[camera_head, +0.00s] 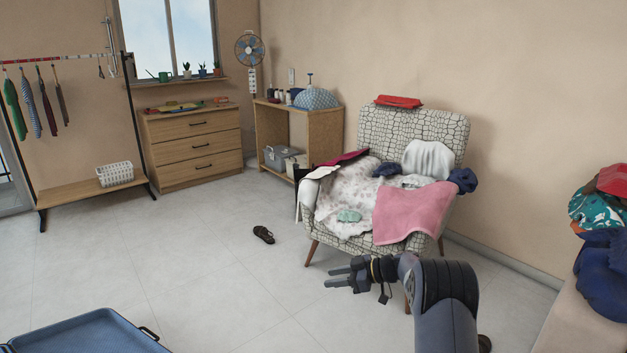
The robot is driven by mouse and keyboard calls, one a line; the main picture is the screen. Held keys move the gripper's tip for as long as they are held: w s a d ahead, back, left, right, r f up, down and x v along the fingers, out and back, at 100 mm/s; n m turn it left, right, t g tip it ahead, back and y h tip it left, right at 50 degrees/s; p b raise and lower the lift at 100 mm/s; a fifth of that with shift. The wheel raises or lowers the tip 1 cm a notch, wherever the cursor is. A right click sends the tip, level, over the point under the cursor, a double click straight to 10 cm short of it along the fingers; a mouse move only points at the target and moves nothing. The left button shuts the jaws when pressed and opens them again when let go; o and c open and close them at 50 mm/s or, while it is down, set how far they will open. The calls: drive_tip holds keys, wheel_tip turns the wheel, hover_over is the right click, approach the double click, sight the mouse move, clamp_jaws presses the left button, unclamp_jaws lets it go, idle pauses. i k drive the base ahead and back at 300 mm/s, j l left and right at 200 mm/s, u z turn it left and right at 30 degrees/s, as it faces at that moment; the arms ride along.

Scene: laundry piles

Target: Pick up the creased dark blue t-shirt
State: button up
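Dark blue cloth shows in several places, and I cannot tell for sure which piece is the creased t-shirt. A crumpled dark blue garment (604,283) lies in the pile at the right edge, partly cut off by the frame. A small dark blue bundle (463,180) sits on the armchair's right arm. Another dark blue piece (386,169) lies among the clothes on the seat. My gripper (328,277) points left in front of the armchair, with its fingers apart and nothing between them. It touches none of these cloths.
The patterned armchair (370,128) holds a pink towel (405,212) and other clothes. A beige bench (575,318) carries the right-hand pile. A dark shoe (263,234) and an open blue suitcase (85,333) are on the floor. The tiled floor at left centre is mostly clear.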

sight(386, 167)
drive_tip(key=i+z, duration=0.1)
drive_tip(key=i, duration=0.9)
drive_tip(key=i+j, duration=0.2)
drive_tip(key=i, duration=0.85)
drive_tip(key=i+j+z, duration=0.15)
drive_tip(key=i+z, duration=0.3)
drive_tip(key=i+j+z, duration=0.85)
drive_tip(key=i+l, duration=0.1)
